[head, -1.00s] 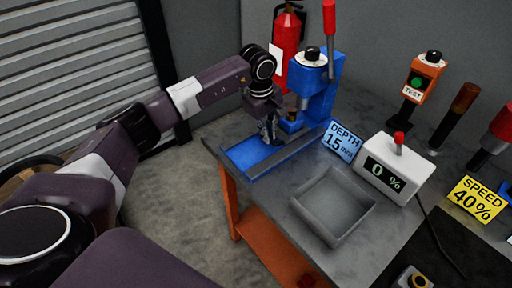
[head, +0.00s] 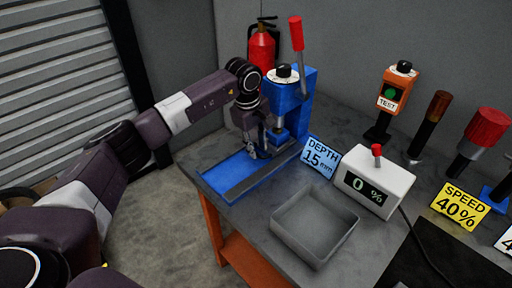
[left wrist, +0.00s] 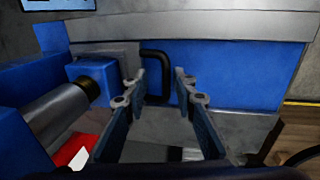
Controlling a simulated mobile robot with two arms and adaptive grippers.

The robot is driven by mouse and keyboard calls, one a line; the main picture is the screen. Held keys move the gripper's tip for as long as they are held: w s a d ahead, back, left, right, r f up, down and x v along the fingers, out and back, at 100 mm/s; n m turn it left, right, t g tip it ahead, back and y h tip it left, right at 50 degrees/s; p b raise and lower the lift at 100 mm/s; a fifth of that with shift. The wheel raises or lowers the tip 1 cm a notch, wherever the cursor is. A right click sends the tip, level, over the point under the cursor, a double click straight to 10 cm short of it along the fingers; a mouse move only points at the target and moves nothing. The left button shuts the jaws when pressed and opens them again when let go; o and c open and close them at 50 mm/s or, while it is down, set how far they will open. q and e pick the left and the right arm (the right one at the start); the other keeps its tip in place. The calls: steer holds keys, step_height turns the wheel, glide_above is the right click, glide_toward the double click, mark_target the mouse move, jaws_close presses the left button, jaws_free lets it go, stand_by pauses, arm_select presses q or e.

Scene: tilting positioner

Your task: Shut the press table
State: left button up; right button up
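The blue press (head: 291,103) stands at the back left of the workbench, with a knob on top and a red-handled lever. Its long blue bed (head: 222,186) with a grey strip runs toward the front left. My left gripper (head: 254,148) points down over the bed, close in front of the press column. In the left wrist view its two fingers (left wrist: 160,75) are apart with nothing held between them. A black bent handle (left wrist: 166,76) shows between and beyond the fingertips, nearer the left finger; contact cannot be told. My right gripper is out of view.
A grey open tray (head: 313,225) lies right of the bed. A depth sign (head: 320,158), a white percent display box (head: 374,183), an orange test box (head: 395,91) and a yellow speed sign (head: 459,206) stand further right. A fire extinguisher (head: 262,48) is behind the press.

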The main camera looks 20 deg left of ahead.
arm_select(q)
steer(key=shift+s, duration=0.1)
steer(key=shift+a+r, duration=0.1)
steer(key=shift+r, duration=0.15)
step_height(320, 180, up, 11)
steer(key=s, duration=0.2)
steer(key=shift+a, duration=0.3)
stand_by(0.3)
